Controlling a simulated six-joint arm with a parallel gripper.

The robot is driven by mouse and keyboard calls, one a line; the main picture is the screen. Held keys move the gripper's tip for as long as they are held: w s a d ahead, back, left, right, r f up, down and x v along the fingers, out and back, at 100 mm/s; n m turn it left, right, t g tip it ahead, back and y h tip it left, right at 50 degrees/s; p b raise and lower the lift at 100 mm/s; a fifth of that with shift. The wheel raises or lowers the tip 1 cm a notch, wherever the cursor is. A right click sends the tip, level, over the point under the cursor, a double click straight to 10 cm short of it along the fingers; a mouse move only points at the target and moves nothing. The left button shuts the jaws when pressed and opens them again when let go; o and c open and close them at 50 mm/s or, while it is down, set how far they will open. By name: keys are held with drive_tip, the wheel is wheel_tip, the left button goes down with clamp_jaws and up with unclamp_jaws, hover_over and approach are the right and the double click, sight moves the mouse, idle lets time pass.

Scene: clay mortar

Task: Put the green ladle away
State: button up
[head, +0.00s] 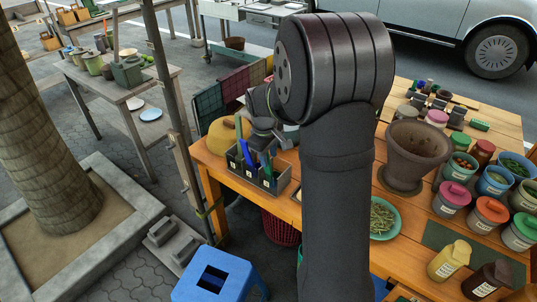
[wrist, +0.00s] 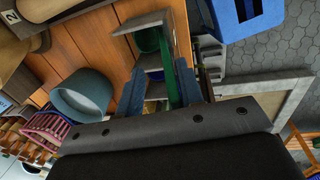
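A long green piece, likely the green ladle (wrist: 172,82), stands between the fingers of my gripper (wrist: 160,80) in the wrist view. The blue-grey fingers are apart, with a gap on the green piece's left; it lies close to the right finger. A grey caddy (wrist: 141,24) with compartments is just beyond the fingertips, with green showing inside it. In the head view the labelled caddy (head: 277,186) sits at the table's left end, and my gripper (head: 259,150) is low over it. My wrist hides part of it, and I cannot tell which compartment the green piece is in.
A brown clay mortar (head: 415,155) stands right of my arm on the wooden table (head: 344,163). Lidded jars (head: 452,198) crowd the table's right side. A green plate (head: 383,217) of herbs is near the front. A blue stool (head: 214,274) stands below the table's left end.

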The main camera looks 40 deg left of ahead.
drive_tip(key=shift+r, duration=0.1)
wheel_tip(320, 180, up, 17)
drive_tip(key=s, duration=0.2)
drive_tip(key=shift+s, duration=0.2)
drive_tip(key=f, duration=0.3)
drive_tip(key=w+f, duration=0.1)
drive_tip(key=f, duration=0.5)
drive_tip(key=shift+w+f, duration=0.2)
drive_tip(key=shift+f, duration=0.15)
